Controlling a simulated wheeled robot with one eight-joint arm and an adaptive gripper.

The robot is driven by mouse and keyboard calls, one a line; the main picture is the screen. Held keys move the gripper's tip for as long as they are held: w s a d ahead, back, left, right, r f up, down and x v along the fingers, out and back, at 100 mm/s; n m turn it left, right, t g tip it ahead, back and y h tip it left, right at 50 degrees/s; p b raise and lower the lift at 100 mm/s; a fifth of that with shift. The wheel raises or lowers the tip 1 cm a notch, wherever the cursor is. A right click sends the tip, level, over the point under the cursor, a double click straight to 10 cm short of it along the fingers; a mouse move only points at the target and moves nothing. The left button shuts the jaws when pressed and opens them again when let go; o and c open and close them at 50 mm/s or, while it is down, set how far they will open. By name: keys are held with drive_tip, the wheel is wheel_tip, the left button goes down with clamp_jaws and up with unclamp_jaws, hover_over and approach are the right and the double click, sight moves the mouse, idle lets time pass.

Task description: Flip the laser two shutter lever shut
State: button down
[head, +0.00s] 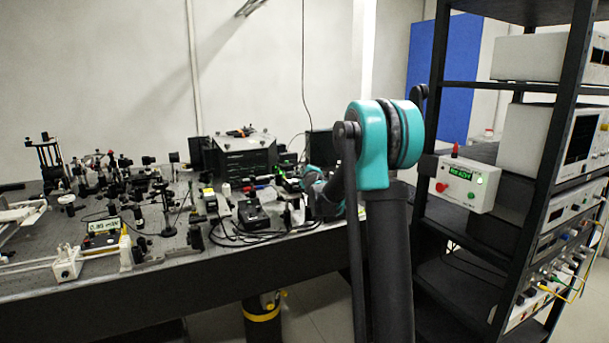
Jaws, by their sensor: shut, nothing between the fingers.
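My gripper (322,208) is small and dark in the head view, low over the right end of the optical bench (180,295), just past my teal wrist. It is shut and empty; my own arm hides part of it. Small black and white devices with green lights (285,183) stand just left of it. I cannot make out which device is laser two. Its shutter lever is too small or hidden, so I cannot tell its position or whether the gripper touches it.
A large black box (243,158) stands behind the devices. Black cables (232,238) lie in front of them. Optical mounts crowd the bench's left and middle. A black rack (560,110) with instruments and a white control box (463,184) stands right of my arm.

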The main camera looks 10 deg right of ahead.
drive_tip(key=n, duration=0.1)
drive_tip(key=a+r+n, duration=0.1)
drive_tip(key=n, duration=0.1)
drive_tip(key=a+n+t, duration=0.1)
drive_tip(key=shift+s+r+n, duration=0.15)
drive_tip(key=shift+s+n, duration=0.15)
drive_tip(key=shift+n, duration=0.1)
